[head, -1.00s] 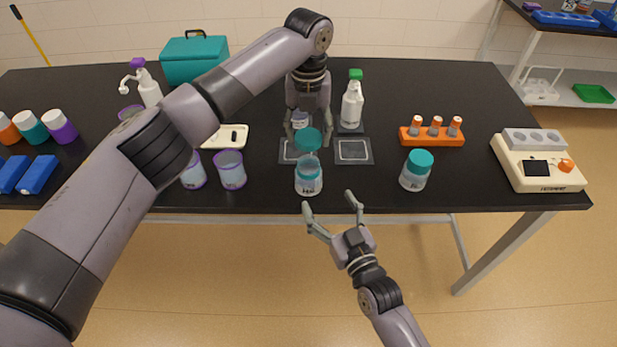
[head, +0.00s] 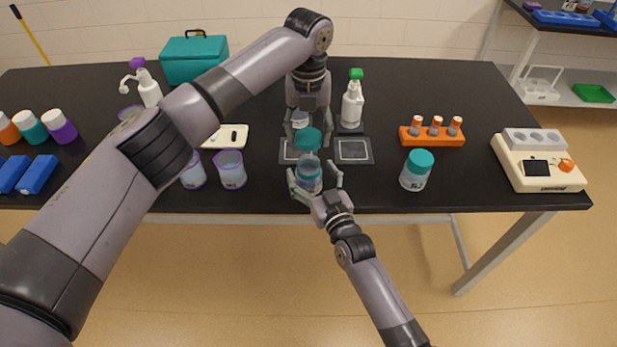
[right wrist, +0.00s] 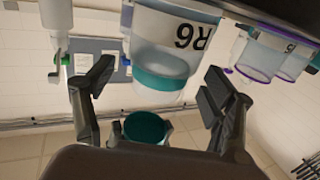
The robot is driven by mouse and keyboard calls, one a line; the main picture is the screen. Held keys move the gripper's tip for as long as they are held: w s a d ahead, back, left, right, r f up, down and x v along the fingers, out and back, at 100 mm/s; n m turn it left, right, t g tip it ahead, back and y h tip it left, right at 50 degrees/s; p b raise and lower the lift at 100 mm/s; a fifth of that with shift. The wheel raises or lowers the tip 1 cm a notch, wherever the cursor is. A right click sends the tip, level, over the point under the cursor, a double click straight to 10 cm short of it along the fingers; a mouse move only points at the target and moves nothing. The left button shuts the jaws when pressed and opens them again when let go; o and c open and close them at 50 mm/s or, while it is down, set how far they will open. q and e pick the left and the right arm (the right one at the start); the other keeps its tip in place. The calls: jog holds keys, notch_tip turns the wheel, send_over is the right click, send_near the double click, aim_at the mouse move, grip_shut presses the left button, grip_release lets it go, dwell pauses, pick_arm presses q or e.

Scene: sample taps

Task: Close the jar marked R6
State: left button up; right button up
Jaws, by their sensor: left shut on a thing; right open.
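The jar marked R6 (head: 308,182) stands upright near the table's front edge, clear with a white label and a teal band around its top. Its label reads upside down in the right wrist view (right wrist: 185,35). My left gripper (head: 308,134) is shut on a teal lid (head: 308,140), which it holds above and slightly behind the jar. The lid also shows below the jar in the inverted right wrist view (right wrist: 146,127), apart from it. My right gripper (head: 315,170) is open, with its fingers on either side of the jar; contact is not visible.
A second teal-lidded jar (head: 416,172) stands to the right. Purple-rimmed cups (head: 231,172) stand to the left. A spray bottle (head: 352,105) and an orange rack (head: 431,138) are behind. A dark square mat (head: 353,151) lies empty at the right of the lid.

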jog(key=shift+x, duration=1)
jog(key=shift+s, duration=0.1)
jog(key=shift+c, duration=0.3)
grip_shut()
